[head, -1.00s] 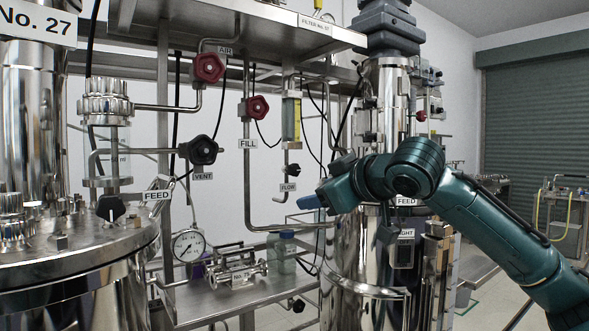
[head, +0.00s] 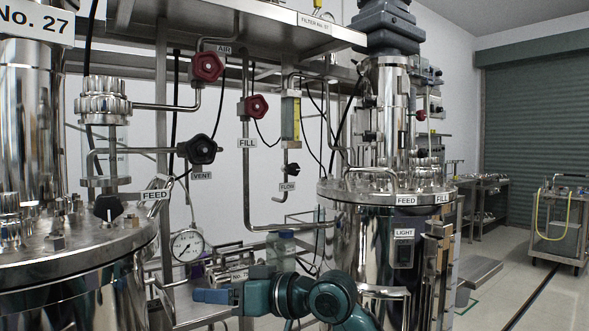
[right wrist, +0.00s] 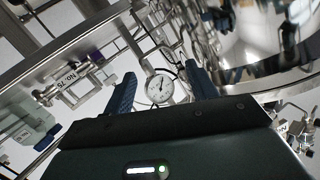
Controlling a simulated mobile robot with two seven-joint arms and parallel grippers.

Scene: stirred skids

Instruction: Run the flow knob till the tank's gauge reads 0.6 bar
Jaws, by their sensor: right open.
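The flow knob (head: 293,169) is a small black knob under a clear flow tube with a yellow scale, just above the FLOW label (head: 288,187). A round white pressure gauge (head: 188,245) stands beside the No. 27 tank (head: 75,260); its reading is too small to tell. A round white gauge also shows between my fingers in the right wrist view (right wrist: 159,88). My right gripper (head: 207,296) is low in front of the shelf, well below the flow knob. Its blue fingers (right wrist: 160,82) are apart and hold nothing. My left gripper is out of view.
Red AIR (head: 207,67) and FILL (head: 256,107) knobs and a black VENT knob (head: 202,149) sit on nearby pipes. A lidded bottle (head: 283,250) stands on the shelf. A second steel tank (head: 375,250) is at the right. Open floor lies farther right.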

